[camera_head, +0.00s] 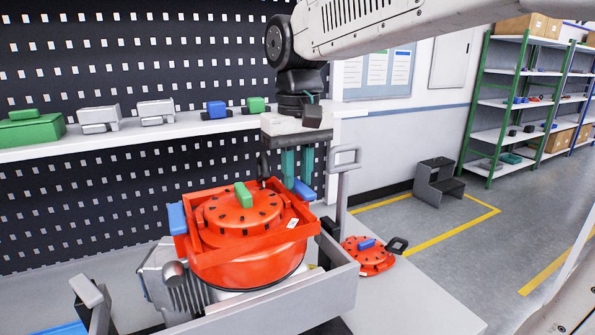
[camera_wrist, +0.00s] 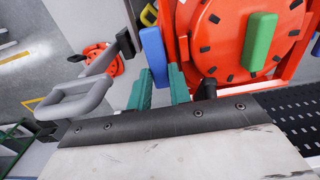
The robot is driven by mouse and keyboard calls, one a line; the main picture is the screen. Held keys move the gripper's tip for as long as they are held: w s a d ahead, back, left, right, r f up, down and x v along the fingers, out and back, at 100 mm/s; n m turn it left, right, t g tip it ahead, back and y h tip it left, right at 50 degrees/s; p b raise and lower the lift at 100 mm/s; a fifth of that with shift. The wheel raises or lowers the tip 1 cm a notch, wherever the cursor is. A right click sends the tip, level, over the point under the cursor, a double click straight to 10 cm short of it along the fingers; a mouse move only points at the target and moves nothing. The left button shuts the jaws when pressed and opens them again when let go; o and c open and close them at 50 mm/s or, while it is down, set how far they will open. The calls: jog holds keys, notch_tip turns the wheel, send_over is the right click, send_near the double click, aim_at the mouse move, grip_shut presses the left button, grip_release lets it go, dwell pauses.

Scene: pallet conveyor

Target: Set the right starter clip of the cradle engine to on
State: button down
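The cradle engine (camera_head: 250,262) is a red round unit in a grey cradle, with a green bar (camera_head: 243,195) on its top cover. A blue clip (camera_head: 305,190) sits at the right of its red frame and another blue clip (camera_head: 177,218) at the left. My gripper (camera_head: 297,180) points down just above the right clip, with teal fingers parted. In the wrist view, the right blue clip (camera_wrist: 154,52) lies just beyond and between the fingertips of my gripper (camera_wrist: 160,72). I cannot tell whether they touch it, nor the clip's on or off setting.
A grey upright handle (camera_head: 343,165) stands right of the engine, close to my gripper. A loose red cover (camera_head: 369,258) with a blue bar lies on the bench at the right. A shelf (camera_head: 150,133) with grey, green and blue parts runs behind. The floor at right is mostly clear.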

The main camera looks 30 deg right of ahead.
jog(key=shift+m, duration=0.4)
jog(key=m, duration=0.3)
jog(key=shift+s+d+m, duration=0.1)
jog(key=shift+d+m, duration=0.2)
jog(key=shift+m, duration=0.1)
jog(key=shift+s+d+m, duration=0.15)
jog(key=shift+s+m, duration=0.1)
jog(key=shift+m, duration=2)
jog(key=shift+s+d+m, duration=0.2)
jog(key=shift+m, duration=2)
jog(key=shift+s+d+m, duration=0.15)
jog(key=shift+s+m, duration=0.1)
jog(key=shift+m, duration=2)
jog(key=c, duration=1.3)
grip_release()
